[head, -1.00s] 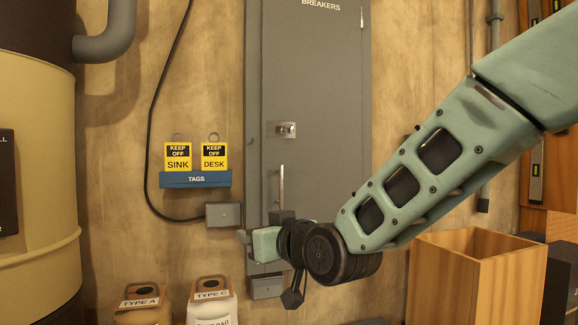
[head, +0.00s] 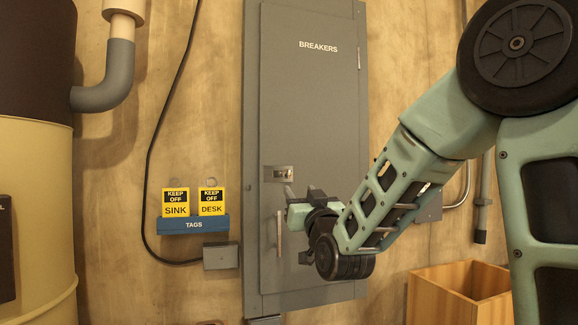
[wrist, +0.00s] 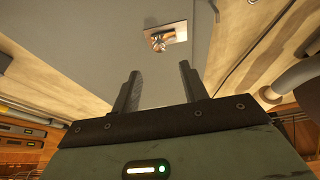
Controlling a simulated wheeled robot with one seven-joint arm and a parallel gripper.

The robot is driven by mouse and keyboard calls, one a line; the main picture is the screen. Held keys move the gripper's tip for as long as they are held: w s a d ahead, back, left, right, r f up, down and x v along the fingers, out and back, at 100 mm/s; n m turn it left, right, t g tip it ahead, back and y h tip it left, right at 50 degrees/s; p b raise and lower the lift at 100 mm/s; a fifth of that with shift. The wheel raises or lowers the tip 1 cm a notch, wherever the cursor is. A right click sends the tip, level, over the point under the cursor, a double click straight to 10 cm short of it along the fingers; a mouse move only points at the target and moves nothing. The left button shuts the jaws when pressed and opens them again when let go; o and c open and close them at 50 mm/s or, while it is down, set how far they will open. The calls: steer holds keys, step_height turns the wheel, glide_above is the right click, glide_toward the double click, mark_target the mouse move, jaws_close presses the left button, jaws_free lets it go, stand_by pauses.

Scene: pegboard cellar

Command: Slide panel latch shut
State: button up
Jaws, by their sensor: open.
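The grey breaker panel (head: 310,110) stands upright on the wall, its door looking closed. Its latch (head: 278,173) is a small metal plate with a knob, near the door's left side. In the wrist view the latch (wrist: 166,36) lies beyond the fingertips, near the top, and nothing touches it. My gripper (head: 290,192) is just below and slightly right of the latch in the head view. In the wrist view my gripper (wrist: 159,78) has its two dark fingers apart with nothing between them. I cannot tell how far the latch has slid.
A vertical bar handle (head: 278,232) is on the door below the latch. A blue tag holder (head: 193,225) with two yellow tags hangs at left, above a grey box (head: 220,256) with a cable. A wooden bin (head: 440,300) stands at lower right.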

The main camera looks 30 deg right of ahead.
mark_target(288, 174)
steer(key=p+x, duration=0.4)
steer(key=x, duration=0.6)
steer(key=shift+a, duration=0.1)
jaws_close()
